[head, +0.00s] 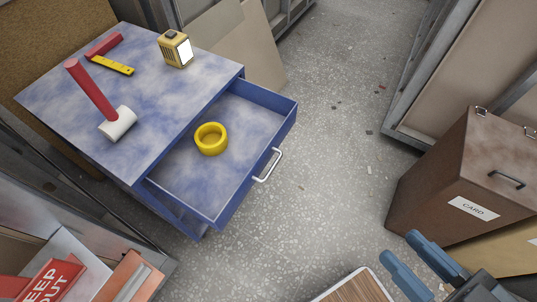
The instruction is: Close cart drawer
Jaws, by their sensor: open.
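The blue cart (80,125) stands at the left in the head view, with a worn blue-white top. Its drawer (288,113) is pulled out toward the right. A silver bar handle (268,165) is on the drawer's front. A yellow ring-shaped roll (198,142) lies inside the drawer. My gripper (408,264) is at the lower right with its two blue fingers apart. It is open and empty, well away from the drawer handle, with bare floor between them.
On the cart top are a red-handled mallet (92,92), a yellow and red tool (110,64) and a yellow box (175,49). A brown box labelled CARD (440,180) stands at the right. A wooden board (358,290) shows at the bottom. Speckled floor (320,180) in the middle is mostly clear.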

